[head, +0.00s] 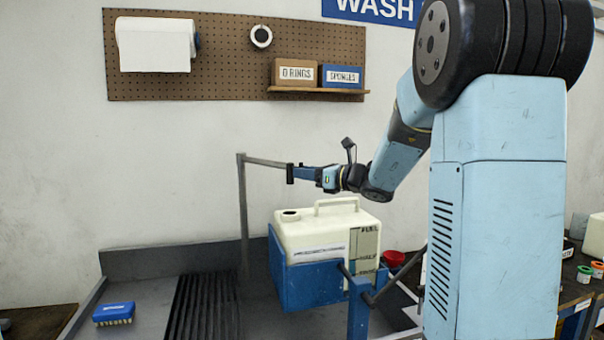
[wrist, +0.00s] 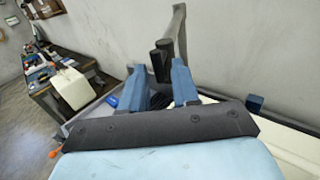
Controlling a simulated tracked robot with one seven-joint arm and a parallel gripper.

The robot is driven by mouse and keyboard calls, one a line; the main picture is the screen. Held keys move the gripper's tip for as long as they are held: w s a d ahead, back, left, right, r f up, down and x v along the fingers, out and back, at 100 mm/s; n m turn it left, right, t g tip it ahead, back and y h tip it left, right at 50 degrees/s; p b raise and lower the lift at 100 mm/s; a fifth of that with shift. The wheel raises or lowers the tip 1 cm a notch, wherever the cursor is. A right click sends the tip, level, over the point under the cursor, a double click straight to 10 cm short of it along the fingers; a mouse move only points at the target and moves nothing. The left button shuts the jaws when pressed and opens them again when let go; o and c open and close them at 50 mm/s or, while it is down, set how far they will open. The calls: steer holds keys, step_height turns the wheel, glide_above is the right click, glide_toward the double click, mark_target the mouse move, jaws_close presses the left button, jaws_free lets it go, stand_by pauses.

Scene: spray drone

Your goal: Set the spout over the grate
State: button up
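The spout is a thin grey bar (head: 265,162) reaching right from the top of an upright grey post (head: 243,215). A short black upright piece (head: 290,173) hangs at its right end. The grate (head: 200,305) is a dark slatted panel in the basin, below and left of the spout's end. My gripper (head: 296,173) is level with the black piece, at its right side. In the wrist view its two blue fingers (wrist: 157,72) stand apart, with the black piece (wrist: 160,62) at or just beyond their tips. I cannot tell whether they touch it.
A cream tank (head: 325,235) sits in a blue holder (head: 310,285) below my gripper, right of the grate. A blue brush (head: 114,313) lies in the basin at left. A red container (head: 393,259) stands behind the tank's right side. The air above the grate is clear.

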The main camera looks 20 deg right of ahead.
steer(key=shift+x, duration=0.9)
steer(key=shift+c, duration=0.4)
jaws_close()
steer(key=shift+d, duration=0.2)
steer(key=shift+a, duration=0.1)
